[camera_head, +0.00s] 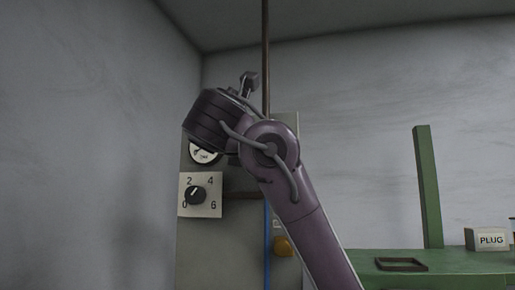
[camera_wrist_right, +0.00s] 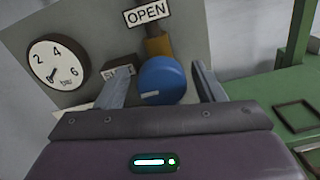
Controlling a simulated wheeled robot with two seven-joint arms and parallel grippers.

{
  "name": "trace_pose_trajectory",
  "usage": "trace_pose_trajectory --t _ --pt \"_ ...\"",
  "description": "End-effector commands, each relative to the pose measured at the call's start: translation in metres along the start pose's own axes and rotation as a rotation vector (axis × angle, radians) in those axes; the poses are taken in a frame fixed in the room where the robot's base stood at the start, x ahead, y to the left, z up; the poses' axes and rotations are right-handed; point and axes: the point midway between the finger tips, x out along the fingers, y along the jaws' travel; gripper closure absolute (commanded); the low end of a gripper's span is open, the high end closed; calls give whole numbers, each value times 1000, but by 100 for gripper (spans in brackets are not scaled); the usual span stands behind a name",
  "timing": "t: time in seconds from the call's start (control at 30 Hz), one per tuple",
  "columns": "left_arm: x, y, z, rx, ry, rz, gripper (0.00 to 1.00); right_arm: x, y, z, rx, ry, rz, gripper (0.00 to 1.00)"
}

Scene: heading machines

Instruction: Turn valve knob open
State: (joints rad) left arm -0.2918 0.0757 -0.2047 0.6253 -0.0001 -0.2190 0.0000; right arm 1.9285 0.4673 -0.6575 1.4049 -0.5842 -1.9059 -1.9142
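The round blue valve knob (camera_wrist_right: 164,78) shows in the right wrist view, with a pale mark on its lower left face. An OPEN label (camera_wrist_right: 147,12) is above it and a partly hidden SHUT label (camera_wrist_right: 118,72) is to its left. My right gripper (camera_wrist_right: 197,68) is open, with one finger on each side of the knob and a visible gap on both sides. I cannot tell how deep the fingers reach. In the head view my right arm covers the knob, and its fingers are hidden. My left gripper is not in view.
A grey panel (camera_head: 228,262) carries a bar gauge (camera_wrist_right: 56,63) and a black dial marked 0 to 6 (camera_head: 195,195). A yellow part (camera_head: 283,246) is low on the panel. A green bench (camera_head: 455,262) with a PLUG box (camera_head: 489,239) is at the right.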

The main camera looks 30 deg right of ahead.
Motion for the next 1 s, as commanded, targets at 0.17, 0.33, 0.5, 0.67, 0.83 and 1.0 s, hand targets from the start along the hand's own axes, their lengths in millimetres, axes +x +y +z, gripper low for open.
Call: trace_pose_trajectory --t 0.17,0.33,0.5,0.67,0.83,1.0 --pt "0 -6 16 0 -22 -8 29 0 0 0 -1 1 -1 62" --pt "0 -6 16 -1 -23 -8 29 0 0 0 0 1 -1 80" --pt "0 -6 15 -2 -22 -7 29 0 0 0 10 1 -2 80" --pt "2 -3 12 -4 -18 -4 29 0 0 -1 54 1 -2 80" --pt "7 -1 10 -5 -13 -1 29 0 -1 -1 154 1 -2 80" --pt "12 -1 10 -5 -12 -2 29 0 -1 -1 297 0 -2 80"
